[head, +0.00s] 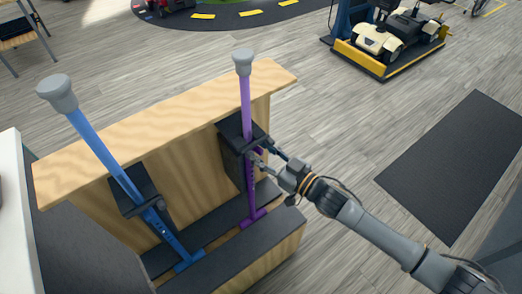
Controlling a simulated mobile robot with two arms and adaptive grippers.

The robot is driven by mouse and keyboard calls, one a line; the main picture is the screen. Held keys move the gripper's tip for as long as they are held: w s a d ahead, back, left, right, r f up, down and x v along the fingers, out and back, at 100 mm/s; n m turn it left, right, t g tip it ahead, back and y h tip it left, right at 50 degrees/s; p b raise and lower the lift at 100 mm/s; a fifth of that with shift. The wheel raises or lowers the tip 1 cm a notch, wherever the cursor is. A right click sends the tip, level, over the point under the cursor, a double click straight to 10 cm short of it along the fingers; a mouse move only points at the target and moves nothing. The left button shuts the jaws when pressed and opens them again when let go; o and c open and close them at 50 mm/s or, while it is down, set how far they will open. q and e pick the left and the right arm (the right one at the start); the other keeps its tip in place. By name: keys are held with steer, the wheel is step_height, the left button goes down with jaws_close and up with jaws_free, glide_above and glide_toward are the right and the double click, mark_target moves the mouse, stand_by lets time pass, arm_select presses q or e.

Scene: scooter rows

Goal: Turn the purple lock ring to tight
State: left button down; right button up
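A purple pole (245,97) with a grey cap (242,60) on top stands in a black bracket on the wooden rack. A small purple part (259,151) shows beside the pole just below the bracket; I cannot tell if it is the lock ring or how it is set. My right gripper (259,149) comes in from the lower right, with its fingertips at this purple part. Its fingers look spread around this spot, but I cannot tell whether they touch or grip it. My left gripper is not in view.
A blue pole (98,143) with a grey cap stands in the same wooden rack (190,97), to the left. A dark mat (455,160) lies on the floor at right. The floor between is clear.

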steer(key=shift+c, duration=0.4)
jaws_close()
steer(key=shift+s, duration=0.1)
steer(key=shift+s+a+r+m+t+h+p, duration=0.2)
steer(key=shift+a+m+t+h+p, duration=0.1)
steer(key=shift+m+t+h, duration=0.4)
steer(key=shift+s+a+f+m+t+h, duration=0.1)
steer(key=shift+a+m+t+h, duration=0.05)
steer(key=shift+m+t+h, duration=0.85)
